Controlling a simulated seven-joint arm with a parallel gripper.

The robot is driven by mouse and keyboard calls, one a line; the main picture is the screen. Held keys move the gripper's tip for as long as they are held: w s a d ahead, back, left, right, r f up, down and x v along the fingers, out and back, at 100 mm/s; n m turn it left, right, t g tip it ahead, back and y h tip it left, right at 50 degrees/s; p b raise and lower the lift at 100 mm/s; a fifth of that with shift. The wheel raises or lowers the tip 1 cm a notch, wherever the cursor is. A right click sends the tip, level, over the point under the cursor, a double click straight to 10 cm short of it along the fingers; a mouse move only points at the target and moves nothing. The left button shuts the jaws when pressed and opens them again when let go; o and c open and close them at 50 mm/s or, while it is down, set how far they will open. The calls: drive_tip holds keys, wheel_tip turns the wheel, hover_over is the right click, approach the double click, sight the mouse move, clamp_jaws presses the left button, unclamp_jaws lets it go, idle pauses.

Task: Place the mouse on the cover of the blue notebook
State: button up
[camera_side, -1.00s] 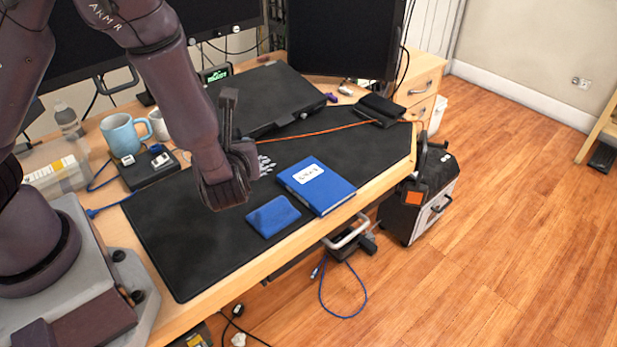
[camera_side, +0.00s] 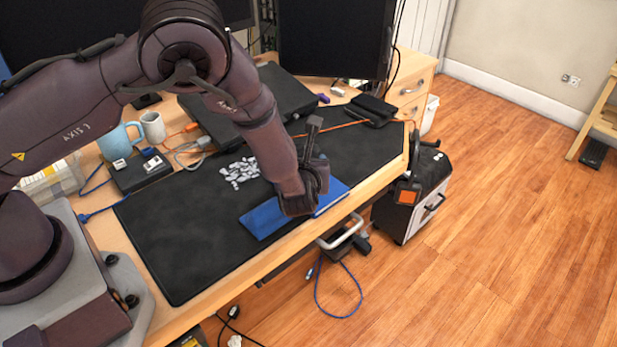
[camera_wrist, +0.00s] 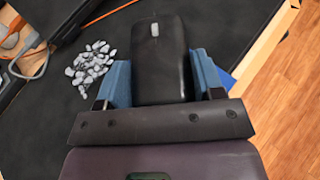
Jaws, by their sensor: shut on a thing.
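The mouse cannot be made out in the side view. A blue patch that may be the notebook shows at the right finger in the wrist view. Whether the mouse touches the cover cannot be told.
A flat blue item (camera_side: 262,221) lies left of my gripper on the black mat (camera_side: 190,240). Grey pebbles (camera_side: 240,172) lie behind it and show in the wrist view (camera_wrist: 90,67). A closed black case (camera_side: 265,105), two mugs (camera_side: 122,137) and cables stand further back.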

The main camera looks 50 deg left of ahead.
drive_tip(key=shift+w+f, duration=0.25)
drive_tip(key=shift+f, duration=0.05)
drive_tip(key=shift+w+f, duration=0.15)
drive_tip(key=shift+f, duration=0.75)
drive_tip(key=shift+w+f, duration=0.1)
drive_tip(key=shift+f, duration=0.8)
drive_tip(key=shift+f, duration=0.1)
drive_tip(key=o, duration=1)
drive_tip(key=shift+c, duration=0.2)
